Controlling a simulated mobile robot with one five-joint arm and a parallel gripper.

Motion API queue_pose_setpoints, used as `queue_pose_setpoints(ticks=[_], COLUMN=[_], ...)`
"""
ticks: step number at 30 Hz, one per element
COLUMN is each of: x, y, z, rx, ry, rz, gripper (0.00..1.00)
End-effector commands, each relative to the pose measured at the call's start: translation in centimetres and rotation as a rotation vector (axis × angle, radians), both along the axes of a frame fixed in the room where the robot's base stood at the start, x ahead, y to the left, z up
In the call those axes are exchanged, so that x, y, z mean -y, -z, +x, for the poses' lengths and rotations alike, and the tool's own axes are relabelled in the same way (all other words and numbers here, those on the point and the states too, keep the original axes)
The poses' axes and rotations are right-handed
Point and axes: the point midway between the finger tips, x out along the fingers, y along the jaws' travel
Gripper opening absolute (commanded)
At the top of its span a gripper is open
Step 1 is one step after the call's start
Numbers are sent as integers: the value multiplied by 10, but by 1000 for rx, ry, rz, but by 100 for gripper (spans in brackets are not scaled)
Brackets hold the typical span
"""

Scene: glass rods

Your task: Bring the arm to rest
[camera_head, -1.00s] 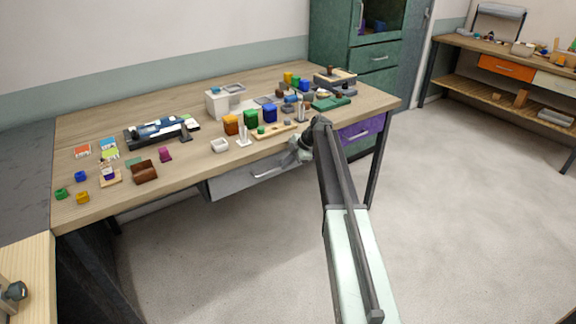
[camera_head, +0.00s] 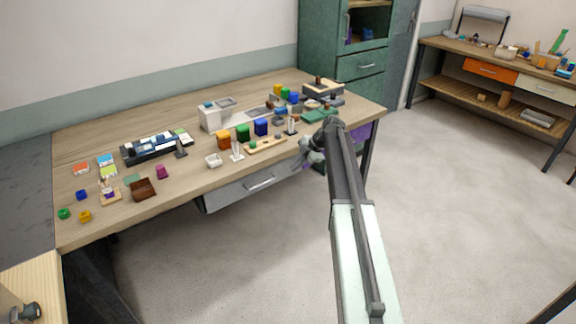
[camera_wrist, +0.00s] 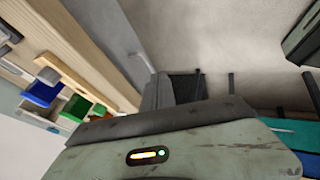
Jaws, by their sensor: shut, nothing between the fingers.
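My gripper (camera_head: 308,158) hangs at the end of my arm, just off the front edge of the wooden workbench (camera_head: 190,180) in the head view. My arm reaches up from the lower right and bends down at its far joint. The gripper is shut and empty. In the wrist view, the gripper's grey-green body fills the bottom, and the dark shut fingers (camera_wrist: 172,90) point away over the floor beside the bench edge. The fingertips are small and partly hidden in the head view.
Orange, green and blue containers (camera_head: 243,133), a wooden rack (camera_head: 266,145) and small stands (camera_head: 237,152) sit near the bench edge by my gripper. A grey drawer (camera_head: 235,192) with a handle is below. Open floor (camera_head: 460,220) lies right. A second bench (camera_head: 480,60) stands behind.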

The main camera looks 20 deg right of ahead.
Motion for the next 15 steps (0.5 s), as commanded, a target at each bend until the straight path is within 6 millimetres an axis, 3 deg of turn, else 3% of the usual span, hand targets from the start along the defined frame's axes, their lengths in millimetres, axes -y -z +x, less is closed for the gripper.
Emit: queue_pose_setpoints(ticks=[8,11,12,15], x=[-8,-39,-59,-111], y=[-1,-8,-11,-16], z=[2,7,5,-20], rx=[0,0,0,-8], ry=[-11,-48,-69,-128], rz=[0,0,0,-23], gripper=[0,0,0,0])
